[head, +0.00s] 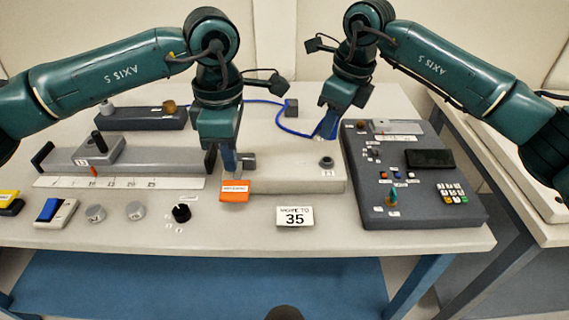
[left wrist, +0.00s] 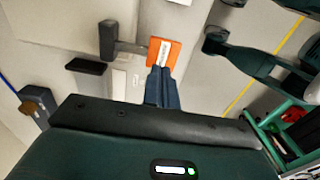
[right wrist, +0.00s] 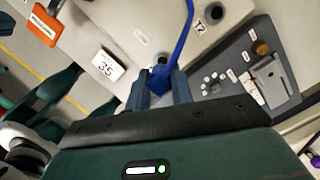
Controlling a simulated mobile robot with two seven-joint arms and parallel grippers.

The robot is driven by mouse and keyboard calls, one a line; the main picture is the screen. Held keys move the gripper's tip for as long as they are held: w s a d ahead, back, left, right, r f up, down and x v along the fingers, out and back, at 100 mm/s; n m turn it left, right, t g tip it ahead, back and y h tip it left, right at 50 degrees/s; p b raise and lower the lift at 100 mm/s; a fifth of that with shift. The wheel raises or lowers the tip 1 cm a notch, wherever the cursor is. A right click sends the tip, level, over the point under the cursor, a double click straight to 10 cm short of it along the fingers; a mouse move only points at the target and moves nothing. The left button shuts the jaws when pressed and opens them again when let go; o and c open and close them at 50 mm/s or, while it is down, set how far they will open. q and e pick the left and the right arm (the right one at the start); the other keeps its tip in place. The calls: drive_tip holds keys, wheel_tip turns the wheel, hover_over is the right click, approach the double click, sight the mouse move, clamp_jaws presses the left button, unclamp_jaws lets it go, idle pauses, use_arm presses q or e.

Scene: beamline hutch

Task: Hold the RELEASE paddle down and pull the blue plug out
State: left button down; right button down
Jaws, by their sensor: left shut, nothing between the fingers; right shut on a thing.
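The orange RELEASE paddle (head: 235,190) is at the front edge of the pale raised block (head: 300,178). My left gripper (head: 229,168) is shut and empty, its fingertips at the paddle's top. In the left wrist view the fingertips (left wrist: 163,72) meet the paddle (left wrist: 165,44); I cannot tell how far down it is. My right gripper (head: 327,128) is shut on the blue plug (right wrist: 160,77), whose blue cable (right wrist: 184,35) runs up from it. A dark round socket (right wrist: 161,60) shows just beyond the plug, partly hidden. I cannot tell whether the plug is seated.
A dark round port labelled T2 (right wrist: 214,13) is open on the block. A dark control panel (head: 420,209) with keypad stands at right. A grey slide rail (head: 130,153) lies at left. A card reading 35 (head: 296,216) and knobs are on the table (head: 250,236) in front.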

use_arm(q)
wheel_tip(320, 180, up, 12)
idle(0.6)
